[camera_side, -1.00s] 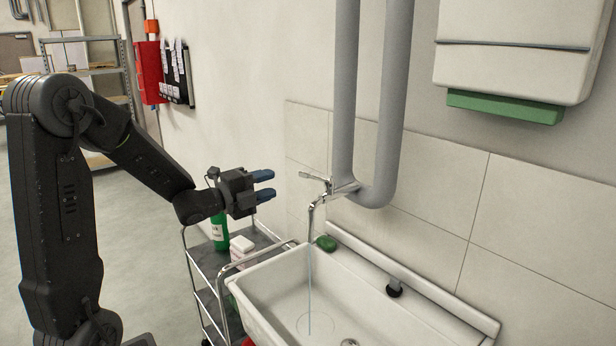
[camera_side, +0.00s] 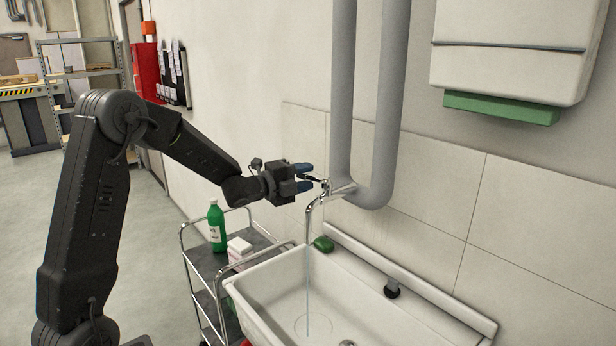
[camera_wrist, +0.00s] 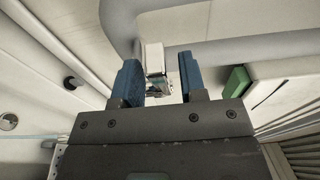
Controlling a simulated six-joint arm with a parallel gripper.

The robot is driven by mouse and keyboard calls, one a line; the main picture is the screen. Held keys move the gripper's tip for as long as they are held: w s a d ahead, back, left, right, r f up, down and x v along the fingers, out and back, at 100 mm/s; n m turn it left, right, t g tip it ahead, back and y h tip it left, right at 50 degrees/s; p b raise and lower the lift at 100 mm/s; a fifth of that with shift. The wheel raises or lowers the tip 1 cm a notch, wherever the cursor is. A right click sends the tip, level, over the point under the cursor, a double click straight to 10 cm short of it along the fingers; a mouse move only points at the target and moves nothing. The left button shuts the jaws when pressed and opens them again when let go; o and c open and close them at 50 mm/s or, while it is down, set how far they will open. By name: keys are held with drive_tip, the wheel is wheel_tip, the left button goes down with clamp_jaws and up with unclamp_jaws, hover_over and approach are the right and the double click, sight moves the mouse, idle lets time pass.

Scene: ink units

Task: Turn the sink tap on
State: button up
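The chrome sink tap (camera_side: 343,189) comes out of the tiled wall by the grey pipes, its spout curving down over the white sink (camera_side: 270,290). A thin stream of water (camera_side: 308,275) falls from the spout into the basin. My gripper (camera_side: 308,177) is at the tap's lever, with its blue fingers apart. In the wrist view my gripper (camera_wrist: 160,82) is open, and the pale end of the tap lever (camera_wrist: 154,58) lies between and just beyond the two fingers. I cannot tell whether a finger touches it. The lever is mostly hidden by the fingers in the side view.
Thick grey pipes (camera_side: 343,90) run down the wall right behind the tap. A green soap bar (camera_side: 323,244) lies on the sink's rim. A metal cart (camera_side: 205,262) left of the sink holds a green bottle (camera_side: 216,228). A towel dispenser (camera_side: 510,50) hangs upper right.

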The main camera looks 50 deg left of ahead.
drive_tip(key=shift+w+d, duration=0.1)
drive_tip(key=shift+w, duration=0.5)
clamp_jaws()
